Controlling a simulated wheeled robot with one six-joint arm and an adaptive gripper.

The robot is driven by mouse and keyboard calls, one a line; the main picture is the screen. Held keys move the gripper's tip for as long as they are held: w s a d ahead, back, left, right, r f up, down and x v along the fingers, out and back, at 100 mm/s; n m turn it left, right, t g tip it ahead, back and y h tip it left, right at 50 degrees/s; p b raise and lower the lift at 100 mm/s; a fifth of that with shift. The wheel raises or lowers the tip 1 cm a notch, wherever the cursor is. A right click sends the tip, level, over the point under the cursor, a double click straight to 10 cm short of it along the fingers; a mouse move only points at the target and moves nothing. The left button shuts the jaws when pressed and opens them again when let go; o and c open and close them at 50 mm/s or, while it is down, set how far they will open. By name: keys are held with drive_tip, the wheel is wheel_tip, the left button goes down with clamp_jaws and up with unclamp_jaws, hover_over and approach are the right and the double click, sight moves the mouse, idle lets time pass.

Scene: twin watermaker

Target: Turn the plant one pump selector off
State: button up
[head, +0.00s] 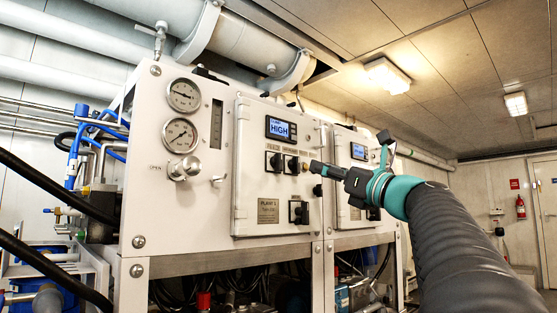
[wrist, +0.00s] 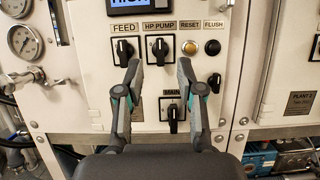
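The plant one panel (head: 258,190) carries a "PLANT 1" plate and a small display reading "HIGH". The HP PUMP selector (wrist: 160,49) is a black knob on a pale square plate, between the FEED selector (wrist: 124,50) and the RESET button. It also shows in the head view (head: 291,165). Its handle looks roughly upright; its exact setting is too small to read. My gripper (wrist: 160,70) is open and empty. Its two fingers stand apart, just below and either side of the HP PUMP selector in the wrist view, with no contact visible.
The black MAIN switch (wrist: 172,112) is below, seen between my fingers. Gauges (head: 181,135) and a valve knob (head: 184,169) are at left. A second plant panel (head: 352,190) stands right.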

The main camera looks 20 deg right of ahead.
sight(299, 160)
drive_tip(key=p+x, duration=0.1)
drive_tip(key=x, duration=0.7)
drive_tip(key=shift+w+a, duration=0.1)
drive_tip(key=shift+w, duration=0.05)
